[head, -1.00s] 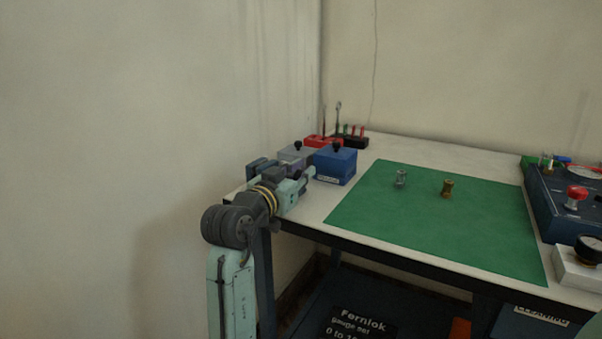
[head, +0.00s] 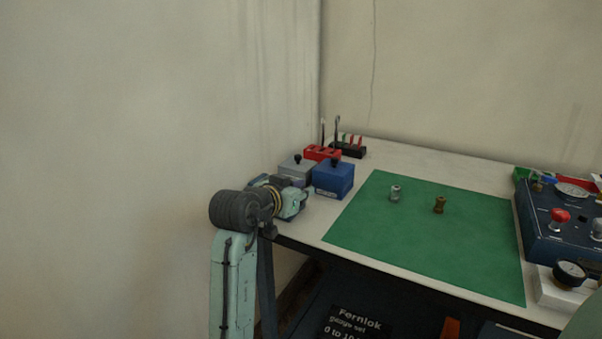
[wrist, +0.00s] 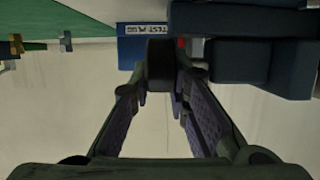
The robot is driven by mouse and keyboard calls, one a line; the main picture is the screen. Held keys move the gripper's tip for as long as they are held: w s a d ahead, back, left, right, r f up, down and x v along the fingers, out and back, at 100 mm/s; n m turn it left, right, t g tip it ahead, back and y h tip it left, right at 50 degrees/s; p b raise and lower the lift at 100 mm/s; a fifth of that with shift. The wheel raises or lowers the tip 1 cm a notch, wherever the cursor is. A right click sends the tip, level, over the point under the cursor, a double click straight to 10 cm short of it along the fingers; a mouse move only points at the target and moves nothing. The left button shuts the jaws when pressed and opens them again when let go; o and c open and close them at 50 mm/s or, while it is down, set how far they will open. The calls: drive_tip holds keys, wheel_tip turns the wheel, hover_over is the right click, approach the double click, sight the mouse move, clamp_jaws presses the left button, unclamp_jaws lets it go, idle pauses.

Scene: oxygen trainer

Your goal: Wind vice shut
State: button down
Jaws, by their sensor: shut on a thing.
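The dark blue-grey vice (wrist: 262,70) fills the upper right of the wrist view. In the head view it is mostly hidden behind my arm at the bench's left corner. My gripper (head: 298,203) is at that corner in the head view. In the wrist view, the fingers of my gripper (wrist: 161,78) are closed on a dark round handle end (wrist: 160,58) beside the vice. How far apart the vice jaws stand is hidden.
A blue box (head: 333,180) and a grey box (head: 296,170) stand just beyond my gripper. A green mat (head: 430,240) holds a silver fitting (head: 395,193) and a brass fitting (head: 439,205). A blue gauge panel (head: 562,225) stands at right. The wall is close on the left.

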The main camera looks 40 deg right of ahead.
drive_tip(key=y+p, duration=0.1)
drive_tip(key=p, duration=0.2)
drive_tip(key=shift+d+r+g, duration=0.1)
drive_tip(key=shift+r+g, duration=0.1)
drive_tip(key=shift+g, duration=0.2)
drive_tip(key=shift+f+y+p, duration=0.25)
drive_tip(key=shift+y+p, duration=0.25)
drive_tip(key=shift+p, duration=0.1)
drive_tip(key=shift+d+f, duration=0.1)
drive_tip(key=c, duration=1.8)
unclamp_jaws()
drive_tip(key=shift+s, duration=0.1)
drive_tip(key=v, duration=1.2)
drive_tip(key=shift+w, duration=0.25)
